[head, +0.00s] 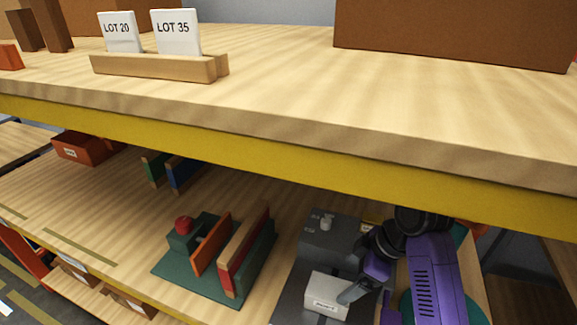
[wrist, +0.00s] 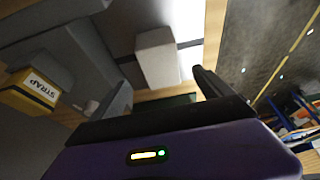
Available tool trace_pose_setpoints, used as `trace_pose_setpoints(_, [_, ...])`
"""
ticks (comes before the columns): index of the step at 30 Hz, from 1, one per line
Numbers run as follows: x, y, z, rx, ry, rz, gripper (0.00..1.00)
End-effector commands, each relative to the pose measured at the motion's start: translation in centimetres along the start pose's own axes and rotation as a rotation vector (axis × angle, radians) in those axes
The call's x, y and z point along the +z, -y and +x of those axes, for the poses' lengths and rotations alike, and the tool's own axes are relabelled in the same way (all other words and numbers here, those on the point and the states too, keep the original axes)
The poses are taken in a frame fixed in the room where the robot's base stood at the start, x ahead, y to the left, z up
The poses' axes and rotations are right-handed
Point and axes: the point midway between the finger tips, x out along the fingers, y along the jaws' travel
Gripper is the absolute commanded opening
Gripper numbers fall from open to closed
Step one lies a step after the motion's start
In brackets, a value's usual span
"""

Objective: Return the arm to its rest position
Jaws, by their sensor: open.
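My purple arm reaches in from the lower right of the head view, below the upper shelf board. My gripper (head: 354,291) is at its end, beside a pale block (head: 325,297) with a small label on a dark grey machine (head: 318,240), probably the plotter. In the wrist view my gripper (wrist: 163,90) is open. The pale block (wrist: 157,57) shows beyond the jaws, with nothing seen held. Whether a finger touches the block cannot be told. Part of the machine is hidden by the arm and the frame edge.
The upper shelf's yellow edge (head: 250,158) runs over the arm. A green stand (head: 190,276) with upright boards is left of the machine. A wooden holder (head: 150,66) with LOT 20 and LOT 35 cards stands above. A yellow STRAP box (wrist: 31,92) shows in the wrist view.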

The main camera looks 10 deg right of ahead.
Motion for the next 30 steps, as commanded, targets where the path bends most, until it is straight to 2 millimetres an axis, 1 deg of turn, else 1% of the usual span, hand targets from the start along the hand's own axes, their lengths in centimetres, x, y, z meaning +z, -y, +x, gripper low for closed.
trace_pose_setpoints(2, [-0.1, -0.2, 0.0, 0.007, -0.005, 0.019, 0.90])
trace_pose_setpoints(4, [-0.8, -1.2, 0.0, 0.049, -0.033, 0.057, 0.90])
trace_pose_setpoints(5, [-1.2, -1.9, -0.1, 0.078, -0.051, 0.078, 0.90])
trace_pose_setpoints(6, [-1.9, -3.1, -0.5, 0.129, -0.082, 0.108, 0.90])
trace_pose_setpoints(9, [-3.9, -6.7, -2.4, 0.301, -0.195, 0.200, 0.90])
trace_pose_setpoints(12, [-4.5, -8.5, -3.1, 0.447, -0.321, 0.309, 0.90])
trace_pose_setpoints(14, [-4.5, -8.7, -3.3, 0.521, -0.396, 0.370, 0.90])
trace_pose_setpoints(17, [-4.0, -8.0, -3.5, 0.626, -0.518, 0.463, 0.90])
trace_pose_setpoints(20, [-3.1, -6.4, -3.8, 0.710, -0.626, 0.538, 0.90])
trace_pose_setpoints(23, [-1.9, -4.1, -4.2, 0.775, -0.720, 0.595, 0.90])
trace_pose_setpoints(26, [-0.7, -1.4, -4.7, 0.825, -0.801, 0.637, 0.90])
trace_pose_setpoints(29, [0.7, 1.6, -5.5, 0.866, -0.872, 0.667, 0.90])
trace_pose_setpoints(30, [1.2, 2.8, -5.8, 0.878, -0.897, 0.676, 0.90])
